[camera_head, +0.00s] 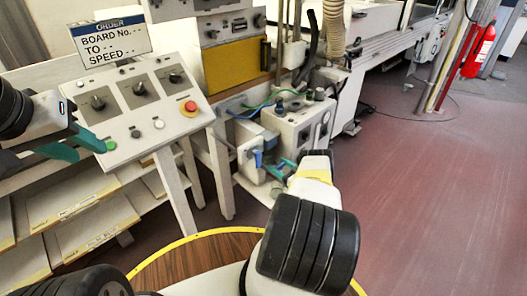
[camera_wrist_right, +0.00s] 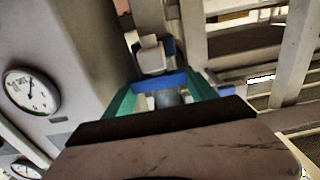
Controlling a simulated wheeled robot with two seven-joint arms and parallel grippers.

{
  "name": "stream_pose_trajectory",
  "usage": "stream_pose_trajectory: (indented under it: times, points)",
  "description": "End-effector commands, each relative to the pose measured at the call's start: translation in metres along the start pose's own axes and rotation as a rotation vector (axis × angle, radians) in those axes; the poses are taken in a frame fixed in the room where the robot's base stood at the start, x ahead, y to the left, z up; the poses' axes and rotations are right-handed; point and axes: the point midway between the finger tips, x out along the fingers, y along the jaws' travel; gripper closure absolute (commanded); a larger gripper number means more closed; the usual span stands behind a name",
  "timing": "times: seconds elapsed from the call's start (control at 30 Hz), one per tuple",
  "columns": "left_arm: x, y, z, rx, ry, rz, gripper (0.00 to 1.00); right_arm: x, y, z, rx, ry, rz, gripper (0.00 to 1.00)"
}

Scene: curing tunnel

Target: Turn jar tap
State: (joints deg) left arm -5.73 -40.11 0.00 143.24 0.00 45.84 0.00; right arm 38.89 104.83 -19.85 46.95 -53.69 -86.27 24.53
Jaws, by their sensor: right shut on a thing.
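The tap's blue handle (camera_wrist_right: 160,80) lies crosswise between the green fingertips of my right gripper (camera_wrist_right: 162,98) in the right wrist view, and the gripper is shut on it. A grey round part shows just below the handle, partly hidden by the gripper body. In the head view my right gripper (camera_head: 281,170) is low at the front of the white machine box, and my own wrist hides part of it.
The white box (camera_head: 295,125) carries dials; a gauge (camera_wrist_right: 31,94) is close to my right gripper. The sloped control panel (camera_head: 138,105) has knobs and a red button (camera_head: 190,106). Shelves (camera_head: 75,215) stand below it. The red floor (camera_head: 430,200) on the right is clear.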

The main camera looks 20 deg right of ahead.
Motion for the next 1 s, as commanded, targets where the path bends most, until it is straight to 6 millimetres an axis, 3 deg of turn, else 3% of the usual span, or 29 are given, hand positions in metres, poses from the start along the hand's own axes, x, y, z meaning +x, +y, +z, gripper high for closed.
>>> stream_pose_trajectory:
  times: [0.4,0.43,0.53,0.87,1.0]
  points:
    - [0.000,0.000,0.000,0.000,0.000,0.000,0.64,-0.001,0.000,0.000,0.001,0.000,-0.009,0.75]
    - [0.000,0.000,0.000,0.000,0.000,0.000,0.64,-0.001,0.000,0.000,0.001,0.000,-0.009,0.33]
    - [0.000,0.000,0.000,0.000,0.000,0.000,0.64,-0.001,0.000,0.000,0.001,0.000,-0.009,0.13]
    - [0.000,0.000,0.000,0.000,0.000,0.000,0.64,-0.002,0.000,0.000,0.000,0.000,-0.008,0.13]
    - [0.000,0.000,0.000,0.000,0.000,0.000,0.64,-0.016,0.001,0.001,0.002,-0.002,-0.005,0.13]
